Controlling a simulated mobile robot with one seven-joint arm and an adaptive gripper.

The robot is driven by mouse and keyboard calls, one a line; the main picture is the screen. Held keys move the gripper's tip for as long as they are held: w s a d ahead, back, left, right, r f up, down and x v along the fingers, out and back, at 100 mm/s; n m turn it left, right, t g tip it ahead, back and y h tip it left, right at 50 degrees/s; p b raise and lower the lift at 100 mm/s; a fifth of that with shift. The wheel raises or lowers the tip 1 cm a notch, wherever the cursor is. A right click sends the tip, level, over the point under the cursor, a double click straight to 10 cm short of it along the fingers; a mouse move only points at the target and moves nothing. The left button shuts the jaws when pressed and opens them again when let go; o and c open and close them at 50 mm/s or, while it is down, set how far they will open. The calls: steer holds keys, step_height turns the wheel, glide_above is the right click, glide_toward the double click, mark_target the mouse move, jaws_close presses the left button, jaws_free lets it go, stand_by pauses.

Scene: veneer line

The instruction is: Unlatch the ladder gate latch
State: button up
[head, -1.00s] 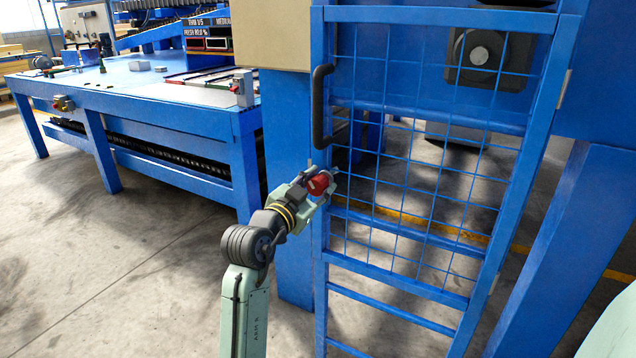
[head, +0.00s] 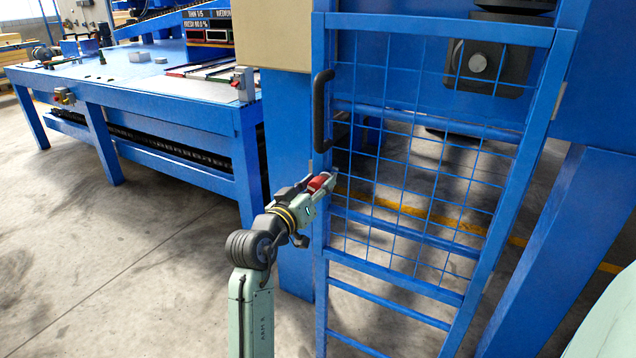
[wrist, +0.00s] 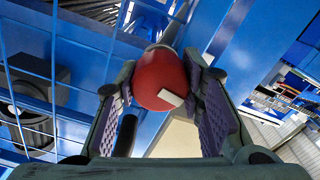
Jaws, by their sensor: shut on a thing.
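The ladder gate (head: 425,150) is a blue frame with wire mesh above and rungs below. It stands in line with the blue post in the head view. The latch has a red round knob (head: 319,182) at the gate's left upright, below the black handle (head: 321,110). My gripper (head: 322,184) is at the knob, with its fingers on either side. In the wrist view the red knob (wrist: 160,80), with a white mark, sits between the purple finger pads, and my gripper (wrist: 165,95) is shut on it. The latch parts behind the knob are mostly hidden.
A blue work table (head: 150,95) with small parts stands at the left. A beige panel (head: 272,35) is fixed above the post (head: 288,180). A slanted blue beam (head: 545,240) stands right of the gate. The concrete floor (head: 130,250) at front left is clear.

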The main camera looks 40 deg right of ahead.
stand_by(0.4)
steer(key=o, duration=1.2)
steer(key=shift+a, duration=0.1)
steer(key=v, duration=1.1)
steer(key=shift+s+a, duration=0.15)
steer(key=shift+a, duration=0.25)
